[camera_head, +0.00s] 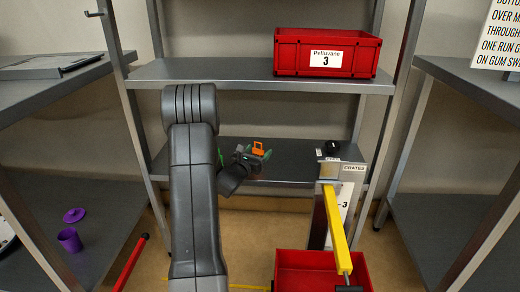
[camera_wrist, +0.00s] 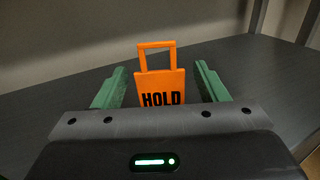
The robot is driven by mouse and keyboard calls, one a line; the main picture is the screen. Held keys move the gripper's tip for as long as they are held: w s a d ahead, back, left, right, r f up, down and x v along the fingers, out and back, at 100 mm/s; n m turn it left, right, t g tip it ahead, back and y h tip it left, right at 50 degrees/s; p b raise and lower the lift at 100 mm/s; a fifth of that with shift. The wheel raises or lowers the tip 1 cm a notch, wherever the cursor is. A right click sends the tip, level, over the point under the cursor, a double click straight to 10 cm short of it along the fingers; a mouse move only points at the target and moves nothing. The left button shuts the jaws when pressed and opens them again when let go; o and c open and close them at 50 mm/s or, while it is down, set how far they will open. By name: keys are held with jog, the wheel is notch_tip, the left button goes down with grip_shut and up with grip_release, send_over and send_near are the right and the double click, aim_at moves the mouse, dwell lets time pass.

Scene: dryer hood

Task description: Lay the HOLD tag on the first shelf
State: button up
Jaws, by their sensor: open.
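The orange HOLD tag (camera_head: 258,150) has a square loop handle and black lettering. It is at the lower shelf (camera_head: 300,155) of the grey rack, and the wrist view shows it (camera_wrist: 161,84) against the dark shelf surface (camera_wrist: 60,120). My gripper (camera_head: 254,158) is at the same shelf. In the wrist view its green fingers (camera_wrist: 160,88) are open, one on each side of the tag, with a visible gap on both sides. The tag's lower edge is hidden behind the gripper body. I cannot tell whether the tag lies fully flat.
A red crate labelled Pelluvane 3 (camera_head: 326,53) stands on the upper shelf (camera_head: 230,73). A grey post marked CRATES with a yellow bar (camera_head: 336,230) stands right of my arm, above another red crate (camera_head: 322,272). Side tables flank the rack. Purple items (camera_head: 69,239) lie lower left.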

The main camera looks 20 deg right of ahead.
jog(key=p+v, duration=0.1)
jog(key=v, duration=0.8)
jog(key=shift+s+a, duration=0.15)
jog(key=shift+a, duration=0.05)
